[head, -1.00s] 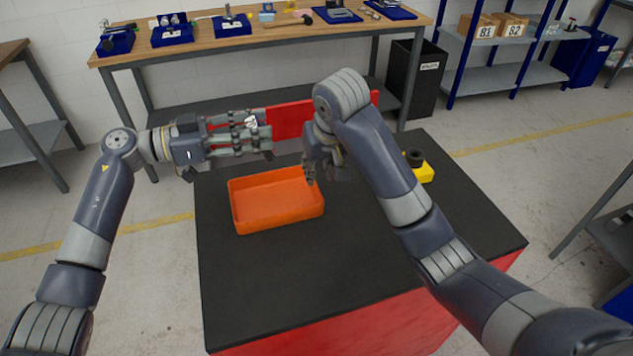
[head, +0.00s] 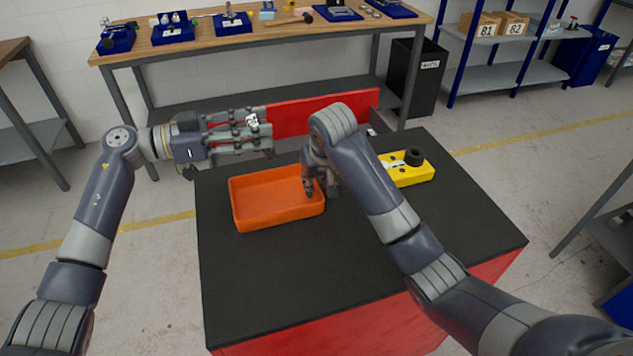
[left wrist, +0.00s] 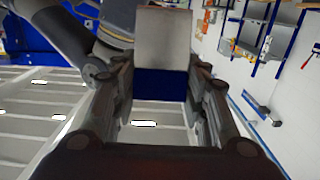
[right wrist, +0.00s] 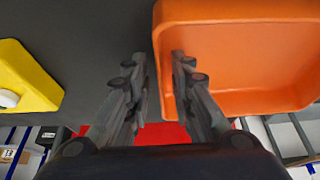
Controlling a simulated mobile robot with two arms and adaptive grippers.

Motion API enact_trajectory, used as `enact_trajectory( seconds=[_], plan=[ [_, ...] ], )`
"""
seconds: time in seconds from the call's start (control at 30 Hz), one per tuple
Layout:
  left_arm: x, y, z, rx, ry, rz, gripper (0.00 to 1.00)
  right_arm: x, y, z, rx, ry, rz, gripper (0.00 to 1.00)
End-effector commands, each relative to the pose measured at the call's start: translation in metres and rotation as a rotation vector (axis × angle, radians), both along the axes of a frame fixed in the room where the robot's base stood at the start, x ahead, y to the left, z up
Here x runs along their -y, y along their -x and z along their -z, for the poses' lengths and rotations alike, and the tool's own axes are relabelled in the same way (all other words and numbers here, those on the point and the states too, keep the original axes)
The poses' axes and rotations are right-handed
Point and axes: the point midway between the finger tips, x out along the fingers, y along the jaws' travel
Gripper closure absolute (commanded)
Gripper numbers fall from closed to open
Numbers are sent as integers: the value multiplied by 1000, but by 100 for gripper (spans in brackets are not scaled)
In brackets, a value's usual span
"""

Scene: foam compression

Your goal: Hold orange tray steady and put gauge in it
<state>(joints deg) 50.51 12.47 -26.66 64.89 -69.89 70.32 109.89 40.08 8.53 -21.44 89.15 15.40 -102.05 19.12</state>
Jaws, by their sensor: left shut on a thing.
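The orange tray (head: 250,221) lies on the black table top in the head view. It also shows at the upper right of the right wrist view (right wrist: 240,104). My right gripper (right wrist: 160,55) is open at the tray's right edge, one finger over the inside and the other outside, with the side wall between them. It also shows in the head view (head: 319,192). My left gripper (head: 262,134) is raised behind the tray, shut on what seems to be the gauge. In the left wrist view, the gauge (left wrist: 162,40) appears as a grey block between the fingertips.
A yellow box (head: 410,174) with buttons and a black round part stands right of the tray. The black table top (head: 300,280) is clear in front. A red panel (head: 320,114) rises behind. A wooden workbench (head: 270,32) with blue trays stands farther back.

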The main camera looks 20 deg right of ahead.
Motion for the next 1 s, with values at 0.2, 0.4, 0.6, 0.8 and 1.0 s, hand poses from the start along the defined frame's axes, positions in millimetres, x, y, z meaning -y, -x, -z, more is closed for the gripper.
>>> enact_trajectory(
  seconds=[0.2, 0.4, 0.6, 0.8, 1.0],
  plan=[
    [0, 0, -2, 2, 4, 0, 99, 0, 0, 0, 0, 0, 0, 100],
    [0, 0, 2, 1, 3, 0, 99, 0, 0, -1, 0, 0, 0, 100],
    [0, 0, 15, 0, 4, 0, 99, 0, 0, -1, 0, 0, 0, 100],
    [0, 0, 28, 1, 2, 0, 99, 0, 0, -1, 0, 0, 0, 100],
    [0, 0, 42, -1, 4, 0, 99, 0, 0, -1, 1, 0, 0, 100]
  ],
)
